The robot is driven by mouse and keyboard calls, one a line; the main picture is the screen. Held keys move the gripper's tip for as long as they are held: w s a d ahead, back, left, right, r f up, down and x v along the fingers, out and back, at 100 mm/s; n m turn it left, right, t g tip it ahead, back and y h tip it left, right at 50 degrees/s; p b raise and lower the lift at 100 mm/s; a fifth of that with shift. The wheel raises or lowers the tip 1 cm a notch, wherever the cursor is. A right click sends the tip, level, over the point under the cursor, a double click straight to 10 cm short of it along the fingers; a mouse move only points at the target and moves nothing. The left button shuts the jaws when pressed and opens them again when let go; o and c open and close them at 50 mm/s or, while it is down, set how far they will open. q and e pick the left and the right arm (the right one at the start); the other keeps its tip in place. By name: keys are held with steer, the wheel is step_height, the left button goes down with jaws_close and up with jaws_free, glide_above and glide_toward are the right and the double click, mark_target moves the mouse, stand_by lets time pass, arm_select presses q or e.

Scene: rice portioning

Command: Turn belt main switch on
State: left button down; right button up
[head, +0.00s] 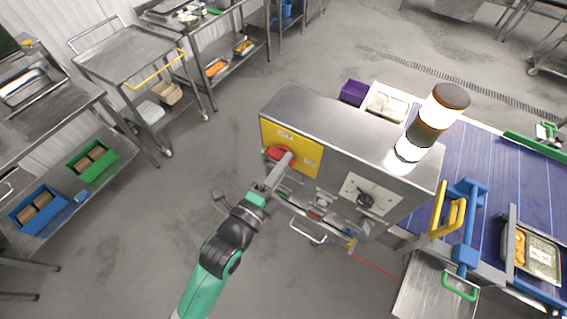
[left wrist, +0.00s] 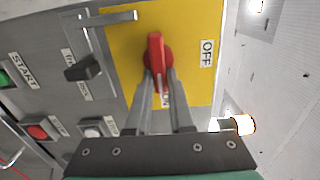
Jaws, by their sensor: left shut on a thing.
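The belt main switch is a red rotary handle (left wrist: 155,48) on a yellow plate (left wrist: 120,25) on the side of a grey metal cabinet (head: 335,130). In the head view the red switch (head: 273,153) is partly covered by my left gripper (head: 285,163). In the left wrist view my left gripper (left wrist: 158,78) is shut on the red handle, one finger on each side. The handle's long axis runs up and down in that view. An OFF label (left wrist: 207,53) is to its right; an ON label (left wrist: 165,100) shows partly between the fingers. My right gripper is not in view.
A signal light (head: 432,120) with lit bands stands on the cabinet. The blue belt (head: 490,180) runs at right; trolleys stand at left.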

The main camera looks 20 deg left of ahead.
arm_select(q)
steer(key=c, duration=0.8)
jaws_free()
steer(key=s+a+b, duration=0.1)
steer(key=s, duration=1)
steer(key=shift+s+a, duration=0.25)
steer(key=shift+s, duration=0.05)
